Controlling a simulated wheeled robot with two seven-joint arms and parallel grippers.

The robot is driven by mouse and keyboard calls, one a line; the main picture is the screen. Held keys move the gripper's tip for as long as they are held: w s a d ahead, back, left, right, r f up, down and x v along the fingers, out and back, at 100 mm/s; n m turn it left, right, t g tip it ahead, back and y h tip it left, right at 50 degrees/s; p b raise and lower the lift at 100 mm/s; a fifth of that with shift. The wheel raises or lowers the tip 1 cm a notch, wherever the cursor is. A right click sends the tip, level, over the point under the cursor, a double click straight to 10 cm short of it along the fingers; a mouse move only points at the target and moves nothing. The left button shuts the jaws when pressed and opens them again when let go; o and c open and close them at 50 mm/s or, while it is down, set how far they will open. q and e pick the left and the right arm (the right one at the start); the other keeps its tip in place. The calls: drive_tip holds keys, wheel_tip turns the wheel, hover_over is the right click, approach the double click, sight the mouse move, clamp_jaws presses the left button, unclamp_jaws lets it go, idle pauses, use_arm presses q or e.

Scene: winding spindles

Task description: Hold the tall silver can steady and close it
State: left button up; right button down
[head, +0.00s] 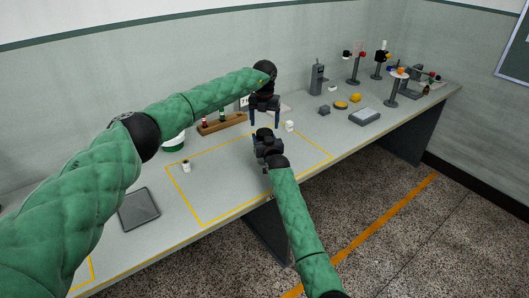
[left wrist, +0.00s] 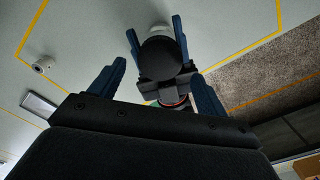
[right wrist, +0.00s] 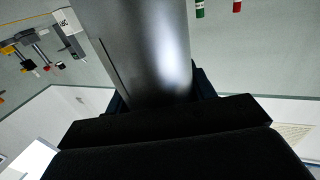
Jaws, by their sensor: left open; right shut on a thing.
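The tall silver can (right wrist: 150,50) fills the middle of the right wrist view, between the fingers of my right gripper (right wrist: 160,95). My right gripper (head: 264,134) is shut on it above the table. In the head view the can is mostly hidden by the grippers. My left gripper (head: 265,121) is open, fingers pointing down, just above the right gripper. In the left wrist view a dark round top (left wrist: 162,55) shows between the right gripper's fingers, beyond my left fingers (left wrist: 155,88). I cannot tell whether it is a lid or the can's open mouth.
A wooden rack (head: 222,124) is behind. A grey tray (head: 139,209) lies at left front. Stands and instruments (head: 356,66) fill the right end.

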sight(265, 131)
use_arm(q)
drive_tip(key=shift+s+d+f, duration=0.25)
drive_tip(key=shift+d+f, duration=0.05)
drive_tip(key=shift+f, duration=0.2)
drive_tip(key=shift+w+d+r+n+h, duration=0.1)
drive_tip(key=shift+d+r+n+h, duration=0.2)
drive_tip(key=shift+r, duration=0.25)
drive_tip(key=shift+d+r+n+h, duration=0.2)
drive_tip(key=shift+d+r, duration=0.2)
drive_tip(key=shift+r, duration=0.1)
drive_tip(key=r+n, duration=0.2)
drive_tip(key=n, duration=0.1)
drive_tip(key=shift+w+a, duration=0.2)
drive_tip(key=shift+a, duration=0.15)
drive_tip(key=n, duration=0.2)
drive_tip(key=shift+a+r+n+y, duration=0.25)
drive_tip(key=shift+a+n+y, duration=0.15)
drive_tip(key=n, duration=0.3)
drive_tip(key=shift+a, duration=0.25)
drive_tip(key=shift+f, duration=0.15)
drive_tip(key=shift+f, duration=3.9)
